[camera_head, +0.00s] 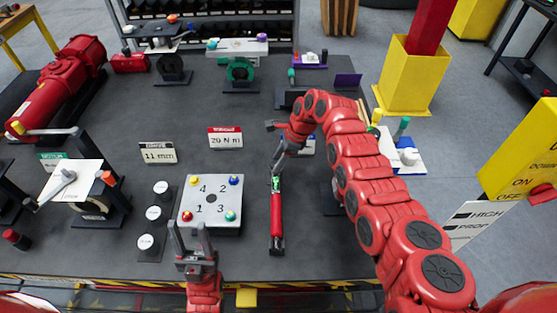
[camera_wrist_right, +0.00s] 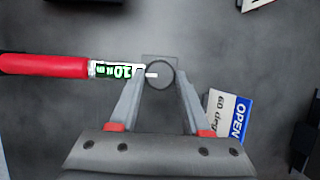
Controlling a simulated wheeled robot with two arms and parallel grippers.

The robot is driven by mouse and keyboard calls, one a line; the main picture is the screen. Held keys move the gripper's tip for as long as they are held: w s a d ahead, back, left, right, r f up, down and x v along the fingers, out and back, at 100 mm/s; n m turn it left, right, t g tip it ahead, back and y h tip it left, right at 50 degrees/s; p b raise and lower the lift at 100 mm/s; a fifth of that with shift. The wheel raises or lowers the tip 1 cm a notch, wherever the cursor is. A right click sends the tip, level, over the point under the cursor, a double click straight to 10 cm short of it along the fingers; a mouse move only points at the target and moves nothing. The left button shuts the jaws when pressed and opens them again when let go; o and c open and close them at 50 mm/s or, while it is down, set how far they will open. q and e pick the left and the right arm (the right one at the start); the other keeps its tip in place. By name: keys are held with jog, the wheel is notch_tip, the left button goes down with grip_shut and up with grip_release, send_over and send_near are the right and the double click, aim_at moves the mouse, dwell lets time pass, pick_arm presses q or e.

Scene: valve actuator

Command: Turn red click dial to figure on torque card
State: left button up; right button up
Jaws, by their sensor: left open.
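The torque wrench (camera_head: 277,215) lies on the table with its red handle towards the near edge and a dark end piece there. Its green readout also shows beside the red handle in the right wrist view (camera_wrist_right: 108,70); I cannot read the figure surely. The white torque card (camera_head: 225,139) with a red top reads 20 N m. My right gripper (camera_head: 276,148) is at the wrench's far end. In its wrist view the fingers sit on both sides of the round dark head (camera_wrist_right: 160,74). My left gripper (camera_head: 190,228) is open and empty, left of the handle.
A light box (camera_head: 211,215) with numbered corners stands just beyond my left gripper. Three dark posts with white tops (camera_head: 153,213) and an 11 mm card (camera_head: 158,153) are further left. A blue and white OPEN card (camera_wrist_right: 228,115) lies near the right gripper.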

grip_shut()
jog(key=m+p, duration=0.1)
jog(key=p, duration=0.2)
jog(key=m+t+p, duration=0.1)
jog(key=m+p, duration=0.1)
jog(key=p, duration=0.1)
jog(key=m+p, duration=0.1)
jog(key=p, duration=0.2)
jog(key=shift+s+r+m+t+h, duration=0.1)
jog(key=shift+s+m+t+h, duration=0.2)
jog(key=shift+a+f+m+t+p, duration=0.1)
jog(key=shift+f+m+t+p, duration=0.15)
jog(key=shift+m, duration=0.55)
jog(key=m+t, duration=0.1)
jog(key=m, duration=0.1)
jog(key=shift+s+f+m+h, duration=0.1)
jog(key=shift+s+m+h, duration=0.05)
jog(key=shift+m+h, duration=0.2)
jog(key=shift+a+m+t+h+b, duration=0.1)
jog(key=shift+m+t+h+b, duration=0.3)
jog(key=shift+m+b, duration=0.85)
jog(key=shift+m, duration=0.3)
jog(key=o, duration=0.7)
grip_release()
jog(key=shift+o, duration=0.2)
